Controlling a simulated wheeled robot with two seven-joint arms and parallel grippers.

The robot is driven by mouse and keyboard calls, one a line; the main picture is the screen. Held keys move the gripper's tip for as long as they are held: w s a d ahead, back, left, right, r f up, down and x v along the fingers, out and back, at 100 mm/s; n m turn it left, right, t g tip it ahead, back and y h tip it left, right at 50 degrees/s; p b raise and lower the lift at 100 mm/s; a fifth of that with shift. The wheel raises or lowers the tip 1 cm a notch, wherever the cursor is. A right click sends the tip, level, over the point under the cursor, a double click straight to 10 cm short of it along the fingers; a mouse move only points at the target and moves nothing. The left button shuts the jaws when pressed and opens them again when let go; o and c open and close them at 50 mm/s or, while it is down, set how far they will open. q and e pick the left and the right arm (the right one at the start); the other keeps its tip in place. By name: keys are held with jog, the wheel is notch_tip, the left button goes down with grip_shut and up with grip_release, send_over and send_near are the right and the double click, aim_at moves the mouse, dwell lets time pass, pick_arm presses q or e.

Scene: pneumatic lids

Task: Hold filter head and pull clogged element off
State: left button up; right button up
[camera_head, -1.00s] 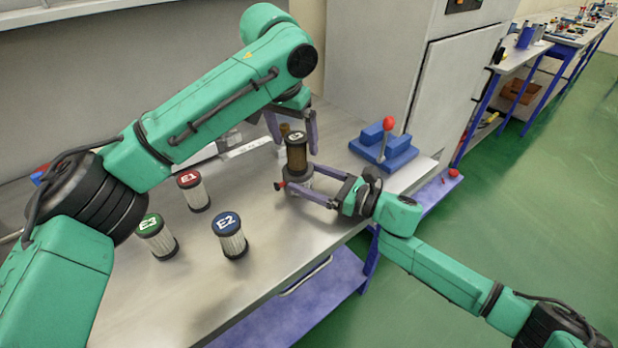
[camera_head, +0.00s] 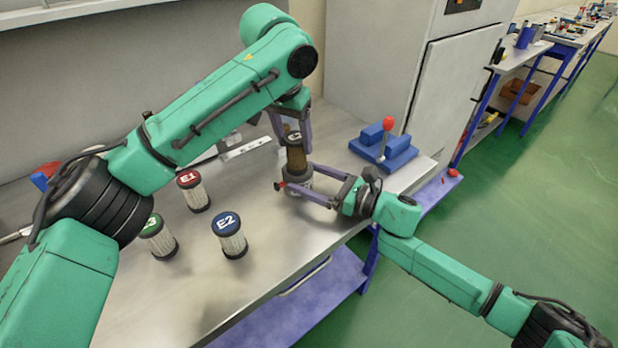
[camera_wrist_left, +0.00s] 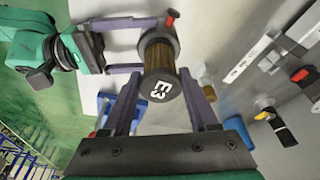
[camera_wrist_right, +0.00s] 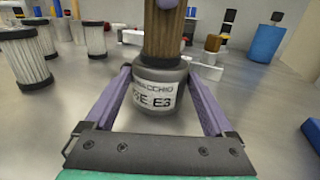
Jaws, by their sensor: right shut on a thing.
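The clogged element (camera_head: 296,158) is brown with a black cap marked E3 and stands upright in the grey filter head (camera_head: 298,183). The head's label, ending in E3, shows in the right wrist view (camera_wrist_right: 155,97). My right gripper (camera_head: 300,188) is shut on the filter head, one finger on each side. My left gripper (camera_head: 293,138) comes from above, with its fingers on both sides of the element's upper part. Its fingers stand close to the element in the left wrist view (camera_wrist_left: 160,85), and it looks still open.
Clean white elements with red E1 (camera_head: 193,192), blue E2 (camera_head: 230,236) and green (camera_head: 158,238) caps stand at the left of the bench. A blue fixture with a red-knobbed lever (camera_head: 386,145) is at the right. The bench front is clear.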

pick_arm(q)
jog(key=shift+r, duration=0.25)
jog(key=shift+c, duration=0.4)
jog(key=shift+w+d+v, duration=0.1)
jog(key=shift+w+v, duration=0.1)
jog(key=shift+v, duration=0.65)
jog(key=shift+w+d+v, duration=0.1)
jog(key=shift+w+v, duration=0.05)
jog(key=shift+v, duration=0.7)
jog(key=shift+r, duration=0.15)
jog(key=shift+w+d+v, duration=0.1)
jog(key=shift+w+v, duration=0.05)
jog(key=shift+v, duration=0.65)
jog(key=shift+w+d+v, duration=0.1)
jog(key=shift+w+v, duration=0.1)
jog(key=shift+v, duration=0.6)
jog(key=shift+w+d+v, duration=0.1)
jog(key=shift+w+v, duration=0.05)
jog(key=shift+v, duration=0.7)
pick_arm(e)
jog(key=o, duration=1.4)
